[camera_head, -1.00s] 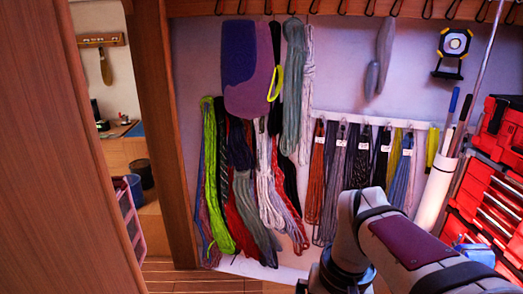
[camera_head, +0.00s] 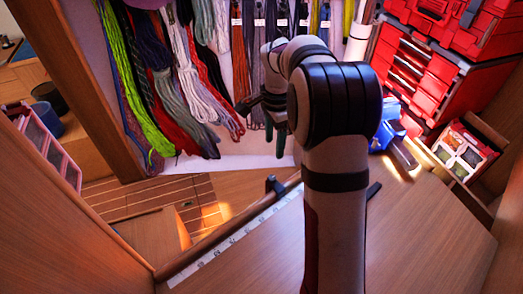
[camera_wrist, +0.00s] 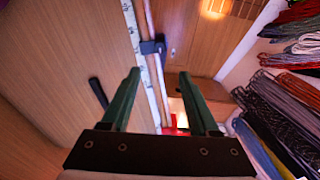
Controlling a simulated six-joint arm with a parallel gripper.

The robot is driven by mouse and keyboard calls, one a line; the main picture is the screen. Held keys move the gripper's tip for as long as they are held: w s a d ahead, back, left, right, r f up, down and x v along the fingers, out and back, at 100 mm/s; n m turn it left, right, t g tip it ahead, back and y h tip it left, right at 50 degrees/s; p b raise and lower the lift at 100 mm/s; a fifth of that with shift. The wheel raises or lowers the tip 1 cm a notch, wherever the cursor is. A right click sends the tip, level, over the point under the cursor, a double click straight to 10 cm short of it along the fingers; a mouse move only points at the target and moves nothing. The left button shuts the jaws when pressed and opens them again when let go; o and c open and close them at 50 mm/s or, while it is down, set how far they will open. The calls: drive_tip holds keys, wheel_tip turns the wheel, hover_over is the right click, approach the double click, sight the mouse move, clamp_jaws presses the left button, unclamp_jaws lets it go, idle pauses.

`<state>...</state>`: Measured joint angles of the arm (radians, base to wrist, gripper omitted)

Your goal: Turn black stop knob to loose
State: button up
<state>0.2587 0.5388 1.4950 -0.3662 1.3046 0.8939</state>
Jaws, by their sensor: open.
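A black stop (camera_head: 273,186) sits on the wooden rail (camera_head: 225,234) along the table's far edge. It also shows in the wrist view (camera_wrist: 152,47), as a small block clamped on the rail. I cannot make out a separate knob on it or whether it is tight or loose. My gripper (camera_head: 275,128) is beyond the table edge in the head view, its dark green fingers pointing down. In the wrist view my gripper (camera_wrist: 160,76) is open with nothing between its fingers; the stop appears beyond the fingertips, apart from them.
A white marked scale strip (camera_head: 238,231) runs beside the rail. A black bar (camera_wrist: 98,93) lies on the wooden tabletop (camera_head: 420,240). Coiled lines (camera_head: 190,75) hang behind. A blue object (camera_head: 388,130), red toolboxes (camera_head: 425,75) and a divided box (camera_head: 463,150) stand at right.

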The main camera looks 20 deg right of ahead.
sight(272, 178)
wheel_tip(272, 178, down, 14)
drive_tip(key=shift+r, duration=0.2)
drive_tip(key=shift+c, duration=0.2)
clamp_jaws()
